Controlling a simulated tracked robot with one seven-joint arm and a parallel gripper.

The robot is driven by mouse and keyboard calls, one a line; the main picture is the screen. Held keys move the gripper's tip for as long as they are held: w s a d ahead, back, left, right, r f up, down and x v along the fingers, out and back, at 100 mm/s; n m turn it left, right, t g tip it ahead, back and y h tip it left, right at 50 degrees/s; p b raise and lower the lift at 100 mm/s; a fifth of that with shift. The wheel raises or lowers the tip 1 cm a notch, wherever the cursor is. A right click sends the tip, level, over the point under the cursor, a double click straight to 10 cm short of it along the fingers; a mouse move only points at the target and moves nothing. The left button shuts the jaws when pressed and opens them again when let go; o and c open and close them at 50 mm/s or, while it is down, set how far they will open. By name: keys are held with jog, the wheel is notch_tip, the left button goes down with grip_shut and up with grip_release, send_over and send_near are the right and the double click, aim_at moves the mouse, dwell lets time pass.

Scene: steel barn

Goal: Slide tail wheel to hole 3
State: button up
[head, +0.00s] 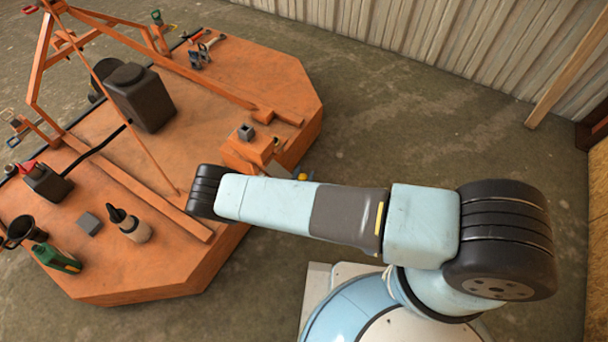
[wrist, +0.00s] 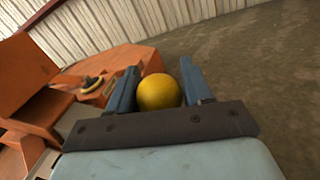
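My gripper shows in the wrist view (wrist: 160,85), with one blue-grey finger on each side of a round yellow knob (wrist: 159,92). The fingers sit close against the knob's sides and appear shut on it. In the head view my arm hides most of the gripper; a small yellow part (head: 303,177) shows just past the arm, beside the orange deck. An orange bracket (head: 250,152) with a grey square tube (head: 246,132) stands at the deck's near right edge. I cannot make out the tail wheel or any numbered holes.
An orange frame rises at the left. Bare floor (head: 400,120) lies right of the deck, before a corrugated wall (head: 450,40).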

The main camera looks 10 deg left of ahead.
jog(key=o, duration=0.3)
jog(key=s+a, duration=0.1)
jog(key=s, duration=0.3)
jog(key=s+a, duration=0.1)
jog(key=s, duration=0.8)
jog(key=shift+s+a, duration=0.25)
jog(key=shift+a, duration=0.15)
